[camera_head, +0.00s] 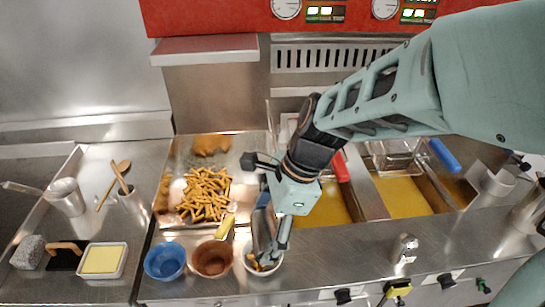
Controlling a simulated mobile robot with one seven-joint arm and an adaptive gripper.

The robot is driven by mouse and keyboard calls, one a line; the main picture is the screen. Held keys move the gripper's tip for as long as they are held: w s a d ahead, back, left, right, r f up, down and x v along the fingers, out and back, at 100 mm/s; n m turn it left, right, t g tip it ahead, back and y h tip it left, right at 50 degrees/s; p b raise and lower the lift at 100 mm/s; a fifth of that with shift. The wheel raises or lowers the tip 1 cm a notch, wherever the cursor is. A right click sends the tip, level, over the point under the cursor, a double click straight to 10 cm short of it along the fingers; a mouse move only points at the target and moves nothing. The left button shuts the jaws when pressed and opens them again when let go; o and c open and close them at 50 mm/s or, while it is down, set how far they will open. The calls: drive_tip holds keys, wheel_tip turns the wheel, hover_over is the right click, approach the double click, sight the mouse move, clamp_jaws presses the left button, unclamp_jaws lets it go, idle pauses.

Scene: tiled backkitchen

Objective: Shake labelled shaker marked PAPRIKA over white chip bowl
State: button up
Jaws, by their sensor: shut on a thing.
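My gripper (276,240) reaches down from the upper right and is shut on a grey shaker-like object (263,226), partly hidden by the fingers. I cannot read any label on it, so I cannot confirm PAPRIKA. The white chip bowl (249,264) stands at the front edge of the counter, below my gripper. The gripper and the held object cover part of it. Some yellow-orange contents show inside the bowl. Whether the held object touches the bowl is unclear.
A brown bowl (212,259) and a blue bowl (165,261) stand left of the white bowl. A yellow-topped item (226,222) is close by on the left. Fries (204,195) lie in a steel tray behind. Fryer oil (402,197) is at right. A steel shaker (404,248) stands front right.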

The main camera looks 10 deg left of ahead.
drive_tip(key=r+h, duration=0.1)
drive_tip(key=h, duration=0.1)
drive_tip(key=a+r+t+h, duration=0.1)
drive_tip(key=h, duration=0.1)
drive_tip(key=shift+a+r+t+h, duration=0.15)
drive_tip(key=shift+r+t+h, duration=0.15)
drive_tip(key=shift+r, duration=0.1)
drive_tip(key=h, duration=0.1)
drive_tip(key=r+h+b, duration=0.1)
drive_tip(key=shift+s+t+h, duration=0.15)
drive_tip(key=shift+t+h, duration=0.15)
drive_tip(key=shift+t, duration=0.1)
drive_tip(key=shift+r+h, duration=0.25)
drive_tip(key=shift+h, duration=0.25)
